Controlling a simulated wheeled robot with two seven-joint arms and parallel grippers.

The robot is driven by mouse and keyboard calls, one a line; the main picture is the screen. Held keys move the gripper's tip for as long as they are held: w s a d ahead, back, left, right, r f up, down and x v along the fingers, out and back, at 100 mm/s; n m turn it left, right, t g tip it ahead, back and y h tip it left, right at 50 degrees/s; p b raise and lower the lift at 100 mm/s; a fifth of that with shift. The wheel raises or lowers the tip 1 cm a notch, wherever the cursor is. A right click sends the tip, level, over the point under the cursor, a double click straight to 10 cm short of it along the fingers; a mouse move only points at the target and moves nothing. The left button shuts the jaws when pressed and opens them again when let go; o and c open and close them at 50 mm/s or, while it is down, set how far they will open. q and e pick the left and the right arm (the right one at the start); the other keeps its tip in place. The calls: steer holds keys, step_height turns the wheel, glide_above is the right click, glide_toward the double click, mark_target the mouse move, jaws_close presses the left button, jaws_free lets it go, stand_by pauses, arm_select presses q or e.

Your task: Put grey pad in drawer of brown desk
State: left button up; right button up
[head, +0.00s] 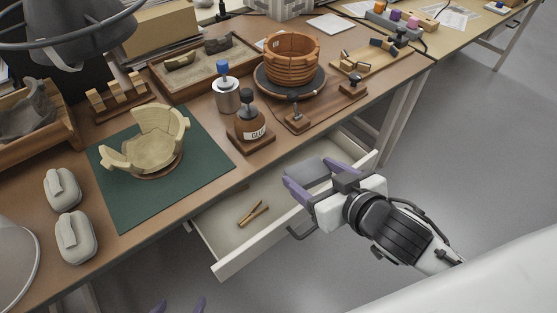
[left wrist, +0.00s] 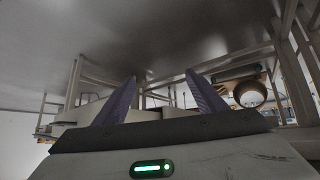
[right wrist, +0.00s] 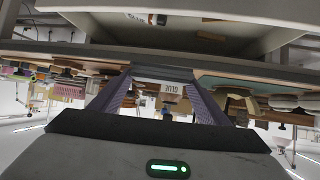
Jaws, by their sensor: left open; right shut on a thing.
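The grey pad (head: 304,171) is between the purple fingers of my right gripper (head: 313,181), which is shut on it. In the head view they are over the right part of the open drawer (head: 238,261); the pad's exact height above the drawer floor is hard to tell. The drawer is pulled out from the front of the brown desk (head: 205,172). My left gripper (head: 180,305) is open and empty; only its fingertips show at the bottom of the head view, away from the drawer. Its open fingers also show in the left wrist view (left wrist: 160,78).
Wooden tweezers (head: 254,214) lie in the drawer's left part. On the desk are a partly built bowl (head: 150,150) on a green mat (head: 213,158), a glue bottle (head: 249,125), a ribbed pot (head: 292,58) and two grey rounded objects (head: 76,238).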

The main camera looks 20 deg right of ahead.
steer(key=f+n+y, duration=0.1)
steer(key=f, duration=0.2)
steer(key=f+n+y+b, duration=0.1)
steer(key=f, duration=0.2)
steer(key=shift+w+d+f, duration=0.15)
steer(key=shift+w, duration=0.05)
steer(key=b, duration=0.2)
glide_above(274, 182)
steer(key=s+d, duration=0.1)
steer(key=s, duration=0.3)
steer(key=f, duration=0.5)
steer(key=shift+w+d, duration=0.15)
steer(key=shift+w, duration=0.05)
steer(key=shift+w+f, duration=0.25)
steer(key=shift+w, duration=0.25)
steer(key=x, duration=0.1)
steer(key=b+x, duration=0.1)
steer(key=x, duration=0.1)
steer(key=shift+a+f, duration=0.25)
steer(key=shift+f, duration=0.15)
steer(key=shift+f, duration=0.6)
steer(key=o, duration=1)
